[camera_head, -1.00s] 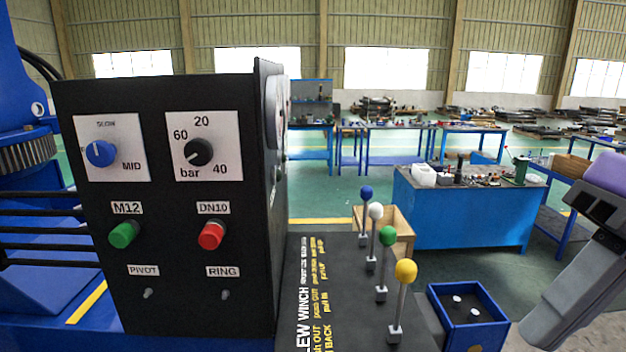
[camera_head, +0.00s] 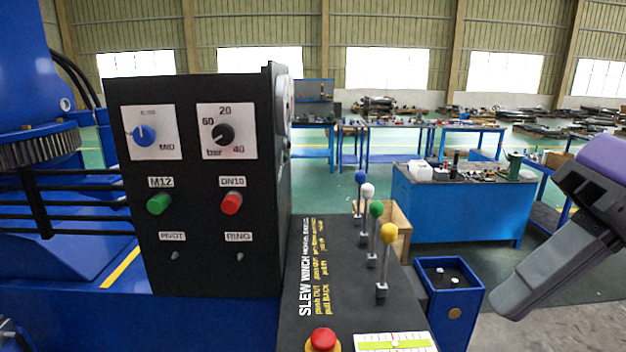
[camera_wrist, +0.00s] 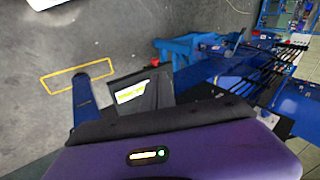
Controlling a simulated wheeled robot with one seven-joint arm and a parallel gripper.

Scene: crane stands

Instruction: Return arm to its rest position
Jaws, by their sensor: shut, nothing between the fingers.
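My gripper (camera_head: 512,298) shows in the head view at the lower right, at the grey end of my purple and grey arm (camera_head: 605,160). It is shut and empty. It hangs to the right of the small blue box, apart from it and from the control stand. In the wrist view a purple housing (camera_wrist: 190,155) of mine with a dark front edge fills the bottom, and the fingertips are hidden there.
A black control panel (camera_head: 205,270) stands left of several ball-topped levers on the winch panel (camera_head: 335,265). A red button (camera_head: 323,339) is at the front. The small blue box (camera_head: 443,302) is beside the levers. A blue workbench (camera_head: 460,215) stands behind.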

